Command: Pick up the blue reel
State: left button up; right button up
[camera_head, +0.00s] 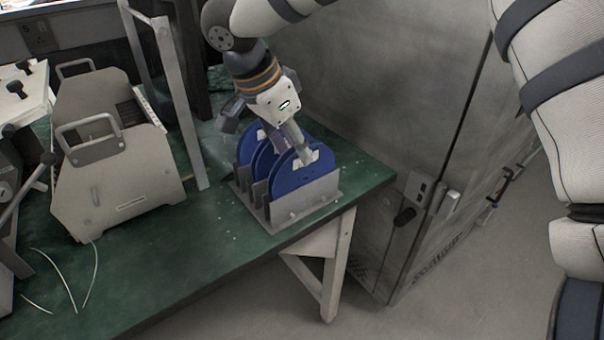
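Three blue reels stand upright, side by side, in a grey metal rack (308,207) near the right end of the green table. The front reel (290,183) shows most of its face, with pale patches. The middle reel (261,161) and the rear reel (245,147) are partly hidden behind it. One finger is left of the rear reel; the other overlaps the front reel's upper part. I cannot tell whether it touches.
A beige machine with handles (115,178) stands left of the rack, with a grey metal frame (178,95) between them. A tall grey cabinet (400,120) stands close on the right. Thin white wires (68,283) lie at the left. The green table's (190,265) front middle is clear.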

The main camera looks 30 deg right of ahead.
aim_at(303, 176)
jog(key=x, duration=0.5)
jog(key=shift+d+f, duration=0.1)
jog(key=shift+d, duration=0.05)
grip_shut()
jog(key=shift+w, duration=0.1)
